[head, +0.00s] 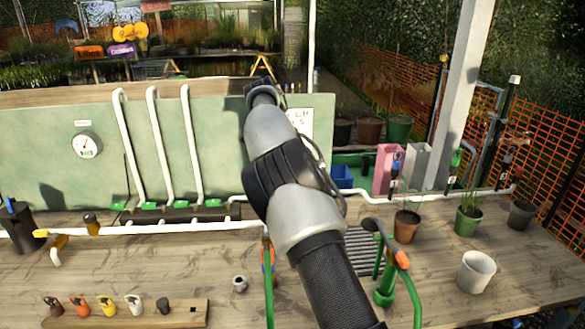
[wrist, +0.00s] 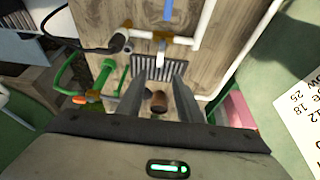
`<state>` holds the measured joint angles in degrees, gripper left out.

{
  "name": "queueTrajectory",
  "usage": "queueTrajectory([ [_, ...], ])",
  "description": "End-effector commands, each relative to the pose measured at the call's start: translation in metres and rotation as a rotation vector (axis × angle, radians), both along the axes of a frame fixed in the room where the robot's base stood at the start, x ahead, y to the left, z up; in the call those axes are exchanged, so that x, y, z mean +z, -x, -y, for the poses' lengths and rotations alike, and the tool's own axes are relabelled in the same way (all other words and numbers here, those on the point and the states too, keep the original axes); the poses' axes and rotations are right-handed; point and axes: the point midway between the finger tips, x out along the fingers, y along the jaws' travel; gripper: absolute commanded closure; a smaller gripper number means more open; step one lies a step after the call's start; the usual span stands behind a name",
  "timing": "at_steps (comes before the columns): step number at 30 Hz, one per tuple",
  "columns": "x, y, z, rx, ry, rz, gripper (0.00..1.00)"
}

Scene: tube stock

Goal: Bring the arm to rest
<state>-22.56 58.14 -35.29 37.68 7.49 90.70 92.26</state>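My arm (head: 292,215) reaches up from the bottom middle of the head view, over the wooden bench and in front of the green panel. Its far end is raised near the panel's top edge; the fingers cannot be made out there. In the wrist view my gripper (wrist: 161,78) shows two grey fingers, apart from each other. Nothing is held between them. A small brown pot (wrist: 159,101) shows in the gap, farther off and not visibly touched.
The bench (head: 150,270) holds white pipes (head: 170,228), a rack of coloured fittings (head: 125,314), a green stand (head: 385,290) and several pots, including a white one (head: 475,272). The green panel (head: 45,150) carries a gauge (head: 86,145). A grey post (head: 462,95) stands at right.

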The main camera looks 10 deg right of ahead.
Motion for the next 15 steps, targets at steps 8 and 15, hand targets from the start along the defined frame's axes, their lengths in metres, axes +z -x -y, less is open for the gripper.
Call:
queueTrajectory([
  [8,0.081,0.048,0.054,0.178,-0.177,0.005,0.67],
  [15,0.139,0.135,0.074,0.515,-0.299,0.053,0.67],
])
